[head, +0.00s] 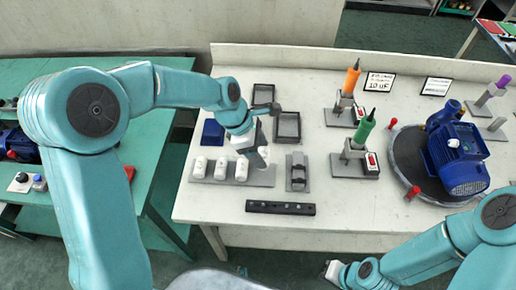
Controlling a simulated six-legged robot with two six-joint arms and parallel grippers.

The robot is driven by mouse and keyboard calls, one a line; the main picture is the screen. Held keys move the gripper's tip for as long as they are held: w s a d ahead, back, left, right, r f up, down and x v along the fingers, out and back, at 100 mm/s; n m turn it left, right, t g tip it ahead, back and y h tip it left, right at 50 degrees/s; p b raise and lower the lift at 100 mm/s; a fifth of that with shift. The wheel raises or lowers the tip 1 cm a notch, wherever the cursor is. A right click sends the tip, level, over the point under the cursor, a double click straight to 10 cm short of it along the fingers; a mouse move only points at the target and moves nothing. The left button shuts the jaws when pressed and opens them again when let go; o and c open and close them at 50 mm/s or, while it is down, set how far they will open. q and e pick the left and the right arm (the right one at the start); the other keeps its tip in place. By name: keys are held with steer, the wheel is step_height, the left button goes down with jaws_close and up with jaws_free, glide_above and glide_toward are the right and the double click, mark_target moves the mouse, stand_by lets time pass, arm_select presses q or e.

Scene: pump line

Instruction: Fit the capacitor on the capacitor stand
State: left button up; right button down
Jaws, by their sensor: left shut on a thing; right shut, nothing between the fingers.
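My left gripper (257,140) is above the grey capacitor rack at the table's left. It is shut on a pale cylindrical capacitor (263,157), partly hidden by the gripper. Three white capacitors (221,169) stand in a row on the rack (215,182), left of the held one. A grey stand with a black clamp (298,173), which looks like the capacitor stand, is just right of the rack. The held capacitor is left of this stand and apart from it. My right gripper (328,270) is shut and empty, low in front of the table.
A black bar (280,208) lies in front. Dark trays (287,127) and a blue bin (213,132) are behind. Orange (352,78) and green-handled tools (365,128) stand right of centre. A blue motor (458,160) sits on a round plate farther right. A sign reads 10 UF (379,83).

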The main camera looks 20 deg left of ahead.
arm_select(q)
steer(key=shift+d+f+b, duration=0.1)
steer(key=shift+f+b, duration=0.45)
steer(key=shift+f, duration=0.05)
step_height(320, 180, down, 4)
steer(key=b, duration=0.3)
steer(key=shift+b, duration=0.4)
steer(key=shift+f, duration=0.6)
steer(key=shift+f, duration=0.1)
stand_by(0.7)
steer(key=o, duration=1.2)
